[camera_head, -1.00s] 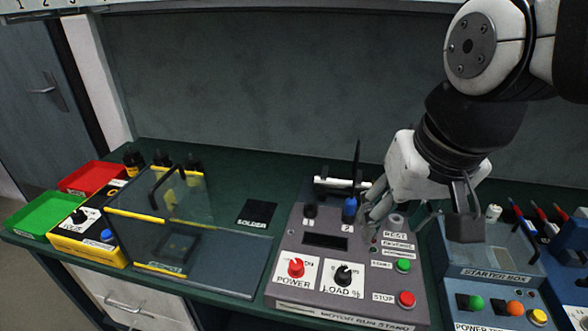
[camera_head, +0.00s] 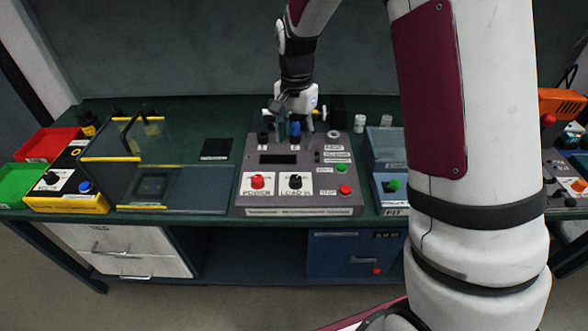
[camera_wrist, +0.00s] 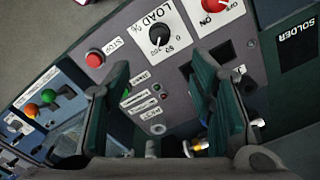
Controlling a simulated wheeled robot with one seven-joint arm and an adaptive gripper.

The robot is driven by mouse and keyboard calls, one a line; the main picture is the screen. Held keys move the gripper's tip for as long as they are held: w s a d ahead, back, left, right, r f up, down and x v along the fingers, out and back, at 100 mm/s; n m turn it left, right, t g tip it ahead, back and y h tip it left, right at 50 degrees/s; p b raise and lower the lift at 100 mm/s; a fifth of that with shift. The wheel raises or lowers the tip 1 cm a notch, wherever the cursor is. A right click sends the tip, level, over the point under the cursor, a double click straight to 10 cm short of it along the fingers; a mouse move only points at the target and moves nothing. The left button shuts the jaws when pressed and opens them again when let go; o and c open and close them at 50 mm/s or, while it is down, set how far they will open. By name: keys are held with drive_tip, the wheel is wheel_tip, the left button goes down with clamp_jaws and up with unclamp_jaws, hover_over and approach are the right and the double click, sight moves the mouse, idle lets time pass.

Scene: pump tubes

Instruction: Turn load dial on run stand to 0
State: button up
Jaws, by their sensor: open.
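The run stand (camera_head: 338,205) is a grey sloped box on the green bench. Its load dial (camera_head: 295,181) is a black knob on a white plate labelled LOAD %. The dial also shows at the top of the wrist view (camera_wrist: 165,38), upside down; I cannot read its setting surely. My gripper (camera_head: 298,118) is over the back of the stand, behind the dial, near the blue connector (camera_head: 295,130). In the wrist view my gripper (camera_wrist: 158,64) is open, its two dark fingers apart, with nothing between them. The dial lies beyond the fingertips, apparently untouched.
The red power knob (camera_head: 257,181) is left of the load dial. The green button (camera_head: 341,167) and red stop button (camera_head: 345,190) are to its right. A clear-lidded box (camera_head: 150,180) stands left; a starter box (camera_head: 390,186) stands right, partly behind my arm.

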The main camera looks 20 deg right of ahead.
sight(296, 178)
wheel_tip(296, 178, down, 15)
drive_tip(key=shift+r+p, duration=0.15)
drive_tip(key=shift+p, duration=0.65)
drive_tip(key=c, duration=1.2)
